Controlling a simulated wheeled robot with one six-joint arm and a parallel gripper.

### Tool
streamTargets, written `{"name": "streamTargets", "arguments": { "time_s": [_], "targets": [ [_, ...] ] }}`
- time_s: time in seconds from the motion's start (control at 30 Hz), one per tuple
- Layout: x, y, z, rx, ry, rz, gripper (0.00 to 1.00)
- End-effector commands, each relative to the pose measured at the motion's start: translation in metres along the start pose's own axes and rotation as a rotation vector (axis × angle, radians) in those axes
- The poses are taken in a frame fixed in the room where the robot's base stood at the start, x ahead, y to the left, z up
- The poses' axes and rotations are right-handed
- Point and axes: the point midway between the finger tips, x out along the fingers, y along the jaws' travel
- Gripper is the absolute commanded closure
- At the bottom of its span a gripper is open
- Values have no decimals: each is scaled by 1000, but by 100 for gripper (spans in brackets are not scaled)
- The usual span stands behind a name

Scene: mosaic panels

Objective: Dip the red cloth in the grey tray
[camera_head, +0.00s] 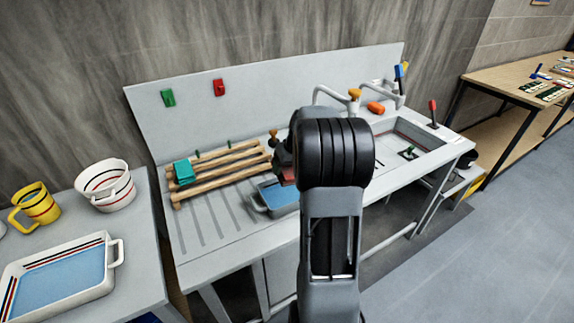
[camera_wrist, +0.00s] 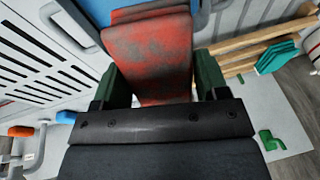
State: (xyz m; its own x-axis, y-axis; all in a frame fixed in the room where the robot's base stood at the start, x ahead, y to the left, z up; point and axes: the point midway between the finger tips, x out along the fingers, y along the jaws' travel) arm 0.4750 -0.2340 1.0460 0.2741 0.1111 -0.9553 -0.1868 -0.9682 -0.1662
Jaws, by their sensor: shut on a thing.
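The red cloth (camera_wrist: 150,50), mottled with dark grey, is between the green fingers of my gripper (camera_wrist: 157,80) in the wrist view. The gripper is shut on it. The cloth's far end lies in front of the grey tray (camera_wrist: 202,14) and its blue inside; I cannot tell whether it touches the blue. In the head view, the grey tray (camera_head: 259,206) sits on the sink counter, partly hidden by my arm. My gripper (camera_head: 284,166) is above its back part, and only a small bit of the red cloth (camera_head: 288,177) shows.
A wooden rack (camera_head: 222,172) with a green cloth (camera_head: 183,172) stands left of the tray. A sink basin (camera_head: 410,140) and taps are on the right. A side table at left holds a white striped tray (camera_head: 112,278), a white pot (camera_head: 106,190) and a yellow mug (camera_head: 40,208).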

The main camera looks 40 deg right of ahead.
Motion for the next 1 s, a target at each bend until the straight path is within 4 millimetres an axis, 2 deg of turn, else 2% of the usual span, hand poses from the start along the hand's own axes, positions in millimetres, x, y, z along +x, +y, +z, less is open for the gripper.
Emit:
{"name": "streamTargets", "arguments": {
  "time_s": [0.03, 0.7, 1.0],
  "targets": [
    [8, 1, 2, 0, -1, -1, 52],
    [75, 12, 19, 0, -1, -1, 52],
    [92, 15, 23, -1, 0, 0, 52]
  ]
}}
